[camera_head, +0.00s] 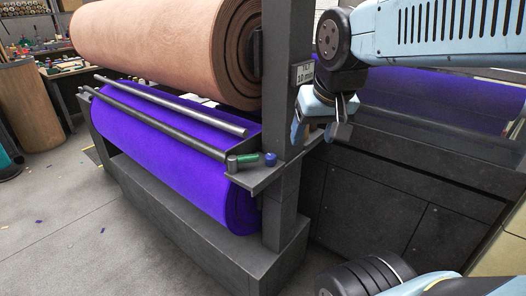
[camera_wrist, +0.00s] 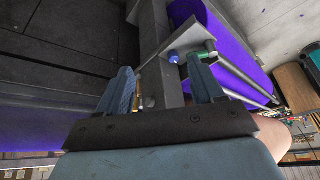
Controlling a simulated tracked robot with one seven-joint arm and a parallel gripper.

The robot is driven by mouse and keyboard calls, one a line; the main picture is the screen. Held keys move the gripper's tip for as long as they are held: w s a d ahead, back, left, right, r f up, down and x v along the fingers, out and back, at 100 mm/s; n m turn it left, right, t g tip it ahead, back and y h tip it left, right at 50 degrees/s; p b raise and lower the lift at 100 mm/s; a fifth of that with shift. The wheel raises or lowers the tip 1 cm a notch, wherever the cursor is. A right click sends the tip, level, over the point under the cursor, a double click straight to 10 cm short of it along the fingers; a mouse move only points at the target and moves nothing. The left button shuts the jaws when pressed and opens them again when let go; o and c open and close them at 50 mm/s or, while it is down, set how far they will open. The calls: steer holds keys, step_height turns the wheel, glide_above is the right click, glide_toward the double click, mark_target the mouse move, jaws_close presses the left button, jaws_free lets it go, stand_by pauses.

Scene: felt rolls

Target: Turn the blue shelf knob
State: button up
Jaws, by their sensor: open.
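The blue shelf knob (camera_head: 270,159) is a small round knob on a grey shelf bracket (camera_head: 255,182) at the right end of the purple roll. A green piece (camera_head: 247,157) sits just left of it. In the wrist view the blue knob (camera_wrist: 174,57) shows above and between my two fingers. My gripper (camera_head: 338,118) is open and empty. It is to the right of the grey post, higher in the picture than the knob and apart from it. In the wrist view my gripper (camera_wrist: 164,84) has its two fingers spread wide.
A large tan felt roll (camera_head: 160,45) lies above a purple felt roll (camera_head: 170,150). Two grey bars (camera_head: 165,105) run along the purple roll's front. The grey upright post (camera_head: 289,100) stands between knob and gripper in the head view. Dark panels (camera_head: 400,200) fill the right; the floor at left is mostly clear.

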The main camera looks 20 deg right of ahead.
steer(key=w+a+f+m+g+h, duration=0.15)
steer(key=w+m, duration=0.45)
steer(key=w, duration=0.7)
steer(key=m+g+h, duration=0.1)
steer(key=m+h, duration=0.1)
steer(key=m, duration=0.2)
glide_toward(270, 155)
steer(key=x, duration=0.8)
steer(key=shift+d+f, duration=0.1)
steer(key=shift+f, duration=0.25)
steer(key=c, duration=1.1)
steer(key=shift+o, duration=0.2)
steer(key=shift+m, duration=0.3)
